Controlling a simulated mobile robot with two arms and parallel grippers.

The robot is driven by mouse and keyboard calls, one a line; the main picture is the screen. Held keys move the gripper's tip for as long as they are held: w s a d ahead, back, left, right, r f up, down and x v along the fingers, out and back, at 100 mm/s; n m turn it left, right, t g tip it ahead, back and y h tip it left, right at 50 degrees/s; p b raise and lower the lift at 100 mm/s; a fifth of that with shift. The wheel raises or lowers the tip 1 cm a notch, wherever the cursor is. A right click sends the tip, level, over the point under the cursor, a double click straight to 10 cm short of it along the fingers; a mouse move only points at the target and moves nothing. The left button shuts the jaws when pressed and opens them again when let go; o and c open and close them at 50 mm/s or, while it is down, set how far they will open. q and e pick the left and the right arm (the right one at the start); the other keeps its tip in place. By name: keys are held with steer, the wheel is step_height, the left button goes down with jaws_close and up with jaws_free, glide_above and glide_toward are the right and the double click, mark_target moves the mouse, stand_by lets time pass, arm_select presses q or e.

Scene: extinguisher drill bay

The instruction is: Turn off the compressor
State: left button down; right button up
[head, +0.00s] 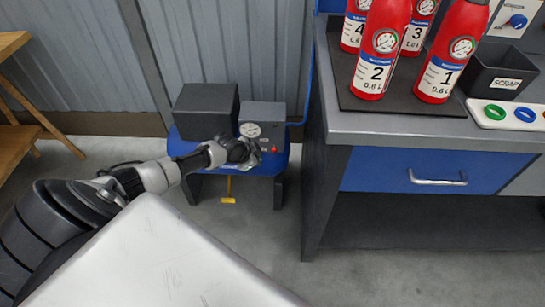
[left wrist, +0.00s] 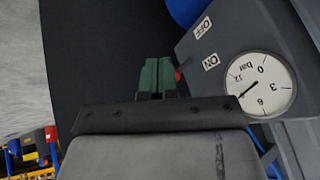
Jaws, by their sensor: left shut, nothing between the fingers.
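The compressor (head: 262,118) is a grey box with a round white gauge, standing on a low blue bench. In the left wrist view the compressor (left wrist: 222,45) shows ON and OFF labels and a gauge (left wrist: 262,85) marked in bar. A small red part (left wrist: 178,76) shows just beside my fingertips, mostly hidden by them. In the head view a red spot (head: 274,150) sits on the front of the box. My left gripper (head: 247,155) is in front of the compressor. In the left wrist view its green-padded fingers (left wrist: 158,78) are shut and empty; I cannot tell whether they touch the red part.
A dark box (head: 205,112) stands left of the compressor on the blue bench (head: 182,147). A yellow piece (head: 228,200) hangs below it.

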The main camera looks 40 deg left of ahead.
mark_target(275, 148)
arm_select(q)
step_height(275, 148, up, 13)
steer(key=m+h+b, duration=0.2)
steer(key=m+b, duration=0.3)
steer(key=b, duration=0.4)
steer(key=shift+w+d+r+m+g+h, duration=0.2)
steer(key=shift+w+m+g+h, duration=0.1)
steer(key=shift+g+h, duration=0.1)
arm_select(e)
step_height(275, 148, up, 14)
steer(key=w+t, duration=0.2)
steer(key=t, duration=0.2)
steer(key=shift+a+y, duration=0.3)
steer(key=shift+y, duration=0.1)
arm_select(q)
steer(key=shift+f, duration=0.1)
arm_select(e)
steer(key=shift+w, duration=0.1)
